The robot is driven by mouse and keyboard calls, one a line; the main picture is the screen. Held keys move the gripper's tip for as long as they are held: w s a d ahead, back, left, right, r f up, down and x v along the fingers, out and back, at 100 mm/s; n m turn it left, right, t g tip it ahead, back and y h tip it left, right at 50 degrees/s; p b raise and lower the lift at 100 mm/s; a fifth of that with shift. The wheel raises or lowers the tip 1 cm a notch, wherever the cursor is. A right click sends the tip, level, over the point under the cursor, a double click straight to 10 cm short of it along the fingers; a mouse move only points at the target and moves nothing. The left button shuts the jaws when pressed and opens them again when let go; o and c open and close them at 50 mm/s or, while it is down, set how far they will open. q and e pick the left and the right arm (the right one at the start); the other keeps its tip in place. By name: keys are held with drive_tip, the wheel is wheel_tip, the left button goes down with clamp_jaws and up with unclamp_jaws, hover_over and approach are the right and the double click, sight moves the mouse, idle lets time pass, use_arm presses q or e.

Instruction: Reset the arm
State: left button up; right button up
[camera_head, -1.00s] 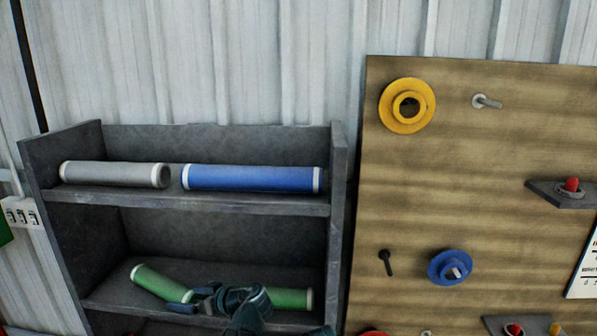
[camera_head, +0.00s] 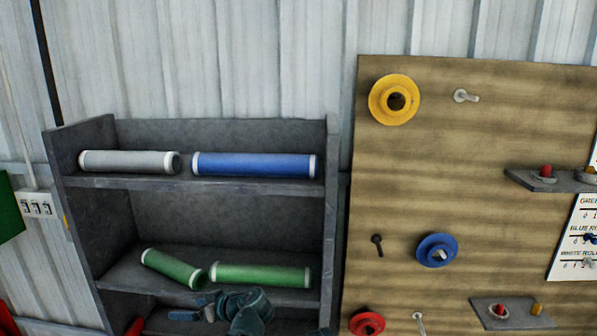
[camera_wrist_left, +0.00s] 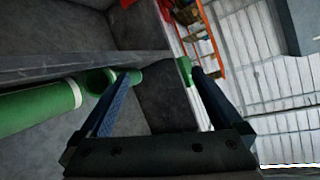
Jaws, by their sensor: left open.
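My left gripper (camera_head: 208,306) is open, low in front of the gray shelf unit (camera_head: 328,220), just below the middle shelf's front edge. In the left wrist view its two fingers (camera_wrist_left: 162,80) are spread with dark shelf surface between them. On the middle shelf lie two green rolls with pale ends: a tilted left one (camera_head: 172,268) and a level right one (camera_head: 260,275). They lie close together, end to end. A green roll (camera_wrist_left: 35,108) shows at the left of the wrist view, beside the fingers.
A white-gray roll (camera_head: 130,162) and a blue roll (camera_head: 255,166) lie on the top shelf. A wooden board (camera_head: 400,170) to the right carries a yellow hub (camera_head: 394,99), a blue hub (camera_head: 437,250), a red hub (camera_head: 367,323), pegs and small ledges with buttons.

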use_arm(q)
drive_tip(key=s+d+f+m+g+h+b, duration=0.5)
drive_tip(key=s+d+f+m+h+b, duration=0.4)
drive_tip(key=s+d+f, duration=0.9)
drive_tip(key=d+f+m+h, duration=0.2)
drive_tip(key=d+f+m, duration=0.2)
drive_tip(key=shift+s+m, duration=0.3)
drive_tip(key=shift+m, duration=0.1)
drive_tip(key=shift+f, duration=0.1)
